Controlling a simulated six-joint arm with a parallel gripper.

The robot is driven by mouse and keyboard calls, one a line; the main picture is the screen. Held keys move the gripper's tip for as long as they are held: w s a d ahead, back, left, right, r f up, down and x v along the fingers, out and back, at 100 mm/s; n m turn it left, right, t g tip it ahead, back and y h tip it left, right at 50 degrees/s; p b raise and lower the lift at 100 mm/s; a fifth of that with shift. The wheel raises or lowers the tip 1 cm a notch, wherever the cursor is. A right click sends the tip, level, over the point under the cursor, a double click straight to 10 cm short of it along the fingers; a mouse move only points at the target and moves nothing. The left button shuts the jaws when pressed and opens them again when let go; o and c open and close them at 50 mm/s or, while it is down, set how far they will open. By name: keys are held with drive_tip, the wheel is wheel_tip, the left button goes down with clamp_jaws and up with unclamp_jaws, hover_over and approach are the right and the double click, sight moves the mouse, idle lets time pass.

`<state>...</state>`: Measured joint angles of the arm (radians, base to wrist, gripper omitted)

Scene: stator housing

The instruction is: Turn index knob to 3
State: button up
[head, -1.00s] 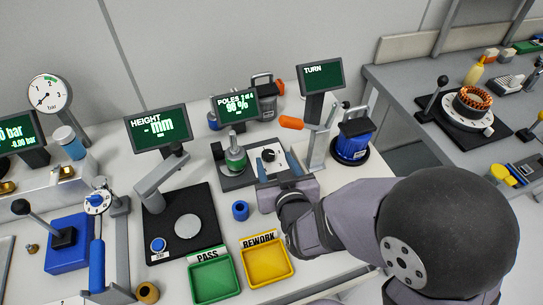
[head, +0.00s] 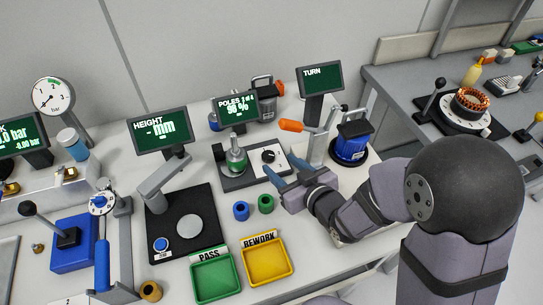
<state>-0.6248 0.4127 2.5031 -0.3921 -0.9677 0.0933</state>
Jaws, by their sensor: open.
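The black knob (head: 268,156), which looks like the index knob, sits on a white plate (head: 276,167) with small marks around it. The plate is on the dark base of the POLES station; the marks and the knob's setting are too small to read. My gripper (head: 285,171) is open and empty, with its two blue fingers pointing up-left at the near right edge of the plate. The fingers appear apart from the knob.
Blue (head: 241,211) and green (head: 266,203) rings lie in front, before the PASS (head: 215,275) and REWORK (head: 268,262) trays.

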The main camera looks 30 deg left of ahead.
sight(269, 156)
drive_tip(key=shift+p+x, duration=0.5)
drive_tip(key=shift+x, duration=2.65)
drive_tip(key=shift+a, duration=0.1)
drive_tip(key=c, duration=1.1)
